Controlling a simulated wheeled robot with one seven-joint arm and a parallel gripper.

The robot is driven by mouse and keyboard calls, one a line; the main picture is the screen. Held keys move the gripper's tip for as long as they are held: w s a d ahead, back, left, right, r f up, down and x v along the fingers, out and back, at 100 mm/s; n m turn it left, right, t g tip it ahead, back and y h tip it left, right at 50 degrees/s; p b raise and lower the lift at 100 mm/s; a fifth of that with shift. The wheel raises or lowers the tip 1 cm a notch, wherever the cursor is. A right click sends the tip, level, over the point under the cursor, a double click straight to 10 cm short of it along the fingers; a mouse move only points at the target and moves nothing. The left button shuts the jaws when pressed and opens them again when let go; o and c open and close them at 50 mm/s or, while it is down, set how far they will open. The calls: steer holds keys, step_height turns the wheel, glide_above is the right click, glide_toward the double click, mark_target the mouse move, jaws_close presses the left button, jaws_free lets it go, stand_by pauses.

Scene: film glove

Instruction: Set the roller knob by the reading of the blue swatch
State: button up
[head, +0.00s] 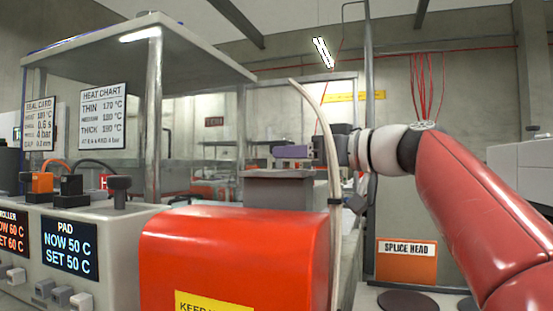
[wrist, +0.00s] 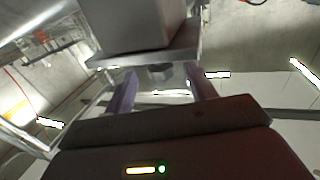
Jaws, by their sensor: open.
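The roller display (head: 12,233) is cut by the left edge of the head view; it reads 60 C now and set 60 C. I cannot make out a roller knob with certainty. A dark knob-like piece (head: 119,188) stands on the console top, right of the pad display (head: 70,247), which reads NOW 50 C, SET 50 C. No blue swatch shows. My gripper (head: 292,152) is raised near a grey block (head: 278,188), far right of the console. In the wrist view its two purple fingers (wrist: 160,80) are apart, with nothing clearly held between them.
A heat chart (head: 103,117) lists thin 170, medium 180, thick 190 °C; a seal card (head: 39,122) hangs left of it. A red housing (head: 235,255) stands in front, beside a curved pale strip (head: 328,130). A canopy post (head: 153,110) rises behind the console.

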mark_target(271, 153)
steer(key=p+x, duration=0.1)
steer(key=x, duration=0.5)
steer(key=shift+w+a+r+p, duration=0.1)
steer(key=shift+p, duration=0.2)
steer(key=shift+c, duration=0.2)
